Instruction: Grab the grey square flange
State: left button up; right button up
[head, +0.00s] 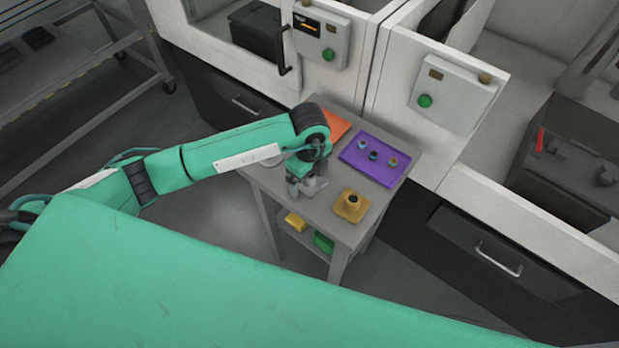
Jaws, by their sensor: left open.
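My left gripper (306,187) points down over the left front part of the small grey table, with its jaws open. Light grey shapes show at its fingertips; I cannot tell whether part of this is the grey square flange or only the fingers. No other grey square flange shows clearly. A yellow square flange-like piece (351,206) with a dark round centre sits on the table to the right of the gripper. My right gripper is not in view.
The grey table (338,231) carries a purple tray (382,175) with several small round parts and an orange tray (337,124), partly hidden by my arm. Yellow (295,221) and green (323,243) bins sit on its lower shelf. White machine cabinets stand behind.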

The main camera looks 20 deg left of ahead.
pick_arm(q)
jog(key=c, duration=1.2)
